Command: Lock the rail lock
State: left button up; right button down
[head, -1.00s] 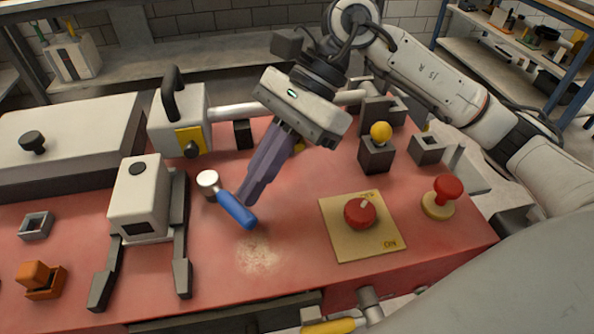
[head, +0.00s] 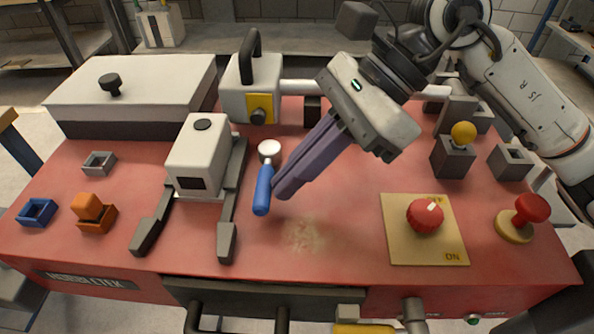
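A lever with a blue handle (head: 263,190) and a round white end (head: 269,150) lies on the red bench top (head: 330,255); it looks like the rail lock, though no label shows. The handle points toward the bench's front edge. My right gripper (head: 282,190) comes down from the upper right. Its long purple fingers are together, with their tips just right of the blue handle, touching or very near it. A white carriage block (head: 235,92) with a black handle and a yellow plate sits on a pale rail (head: 296,86) behind. My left gripper is out of view.
A white block with dark legs (head: 200,160) stands close left of the lever. A red dial on a tan plate (head: 395,240), a red mushroom button (head: 530,208) and a yellow ball on a dark block (head: 463,133) are right. Bench space in front of the lever is clear.

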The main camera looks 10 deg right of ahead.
jog(key=shift+s+a, duration=0.1)
jog(key=shift+s, duration=0.1)
jog(key=shift+r, duration=0.2)
jog(key=s+p+v, duration=0.2)
jog(key=p+v, duration=0.1)
jog(key=v, duration=0.6)
jog(key=shift+d+r, duration=0.15)
jog(key=shift+d, duration=0.2)
jog(key=shift+r, duration=0.1)
